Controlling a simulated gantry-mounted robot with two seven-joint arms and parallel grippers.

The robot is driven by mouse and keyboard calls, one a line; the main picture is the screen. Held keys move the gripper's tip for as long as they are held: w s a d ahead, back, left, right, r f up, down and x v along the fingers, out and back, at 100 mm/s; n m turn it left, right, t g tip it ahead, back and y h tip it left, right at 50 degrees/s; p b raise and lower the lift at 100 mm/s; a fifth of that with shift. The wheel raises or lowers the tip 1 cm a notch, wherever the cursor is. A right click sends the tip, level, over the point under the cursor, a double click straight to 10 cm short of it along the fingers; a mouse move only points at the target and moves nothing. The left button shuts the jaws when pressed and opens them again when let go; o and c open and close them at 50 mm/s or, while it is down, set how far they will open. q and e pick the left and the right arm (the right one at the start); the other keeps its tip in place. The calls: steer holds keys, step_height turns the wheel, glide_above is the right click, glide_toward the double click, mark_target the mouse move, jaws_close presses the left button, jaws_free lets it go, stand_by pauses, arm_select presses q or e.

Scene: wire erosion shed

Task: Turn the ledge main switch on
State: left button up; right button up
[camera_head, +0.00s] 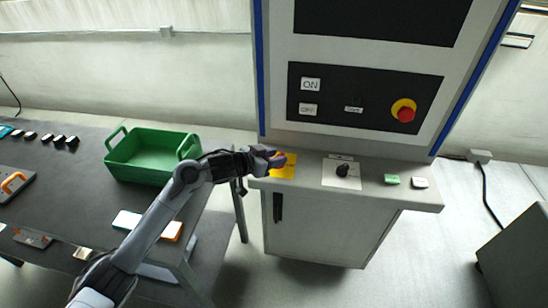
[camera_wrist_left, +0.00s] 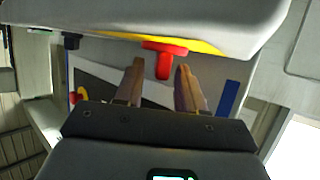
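The ledge main switch is a red handle (camera_wrist_left: 164,60) on a yellow plate (camera_head: 284,170) at the left end of the cabinet's ledge. The left gripper largely covers the handle in the head view. My left gripper (camera_head: 272,158) is at the switch, reaching in from the left. In the left wrist view the left gripper (camera_wrist_left: 160,66) is open, and the red handle's stem stands between its fingertips. A gap shows on the left finger's side; the right finger is close to the handle, and I cannot tell whether it touches. My right gripper is not in view.
A black rotary knob (camera_head: 343,170) on a white plate sits right of the switch. Green (camera_head: 391,179) and white (camera_head: 419,183) blocks lie farther right. The panel above carries an ON button (camera_head: 310,85) and a red stop button (camera_head: 405,114). A green crate (camera_head: 140,172) stands on the left table.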

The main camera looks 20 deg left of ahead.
arm_select(q)
jaws_close()
